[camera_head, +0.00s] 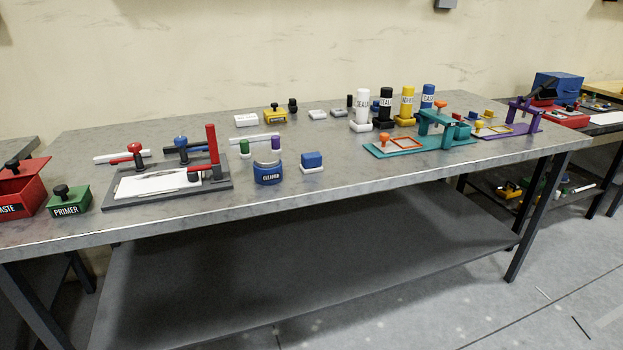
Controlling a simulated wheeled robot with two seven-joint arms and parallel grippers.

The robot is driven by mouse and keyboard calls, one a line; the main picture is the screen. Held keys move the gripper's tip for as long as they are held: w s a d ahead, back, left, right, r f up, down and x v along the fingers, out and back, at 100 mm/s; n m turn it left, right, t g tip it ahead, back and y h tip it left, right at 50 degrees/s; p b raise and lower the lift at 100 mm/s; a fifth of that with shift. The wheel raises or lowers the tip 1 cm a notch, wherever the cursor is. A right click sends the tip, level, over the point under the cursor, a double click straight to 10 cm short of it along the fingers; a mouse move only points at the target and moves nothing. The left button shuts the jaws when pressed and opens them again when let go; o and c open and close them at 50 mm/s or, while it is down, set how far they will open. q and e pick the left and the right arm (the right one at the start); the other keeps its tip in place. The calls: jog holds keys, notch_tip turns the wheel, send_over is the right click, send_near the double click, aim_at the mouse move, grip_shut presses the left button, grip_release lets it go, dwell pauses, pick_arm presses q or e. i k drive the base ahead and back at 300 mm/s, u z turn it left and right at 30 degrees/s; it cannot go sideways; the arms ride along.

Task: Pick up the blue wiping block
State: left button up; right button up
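The blue wiping block (312,160) is a small blue cuboid. It rests on a small white base or pad (312,170) near the front edge of the grey workbench (245,200). It stands just right of the round blue CLEANER container (268,173), with a narrow gap between them. Nothing covers the block from this view. Neither of my grippers is in the head view.
A grey clamping fixture (165,188) with red and blue handles lies left of the cleaner. Green (244,148) and purple (276,143) capped items stand behind the cleaner. A teal fixture (420,138) is to the right. Bare bench lies between block and teal fixture.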

aim_at(312, 162)
jog(key=u, duration=0.1)
jog(key=k, duration=0.65)
jog(key=z, duration=1.15)
jog(key=i, duration=2)
jog(key=u, duration=0.85)
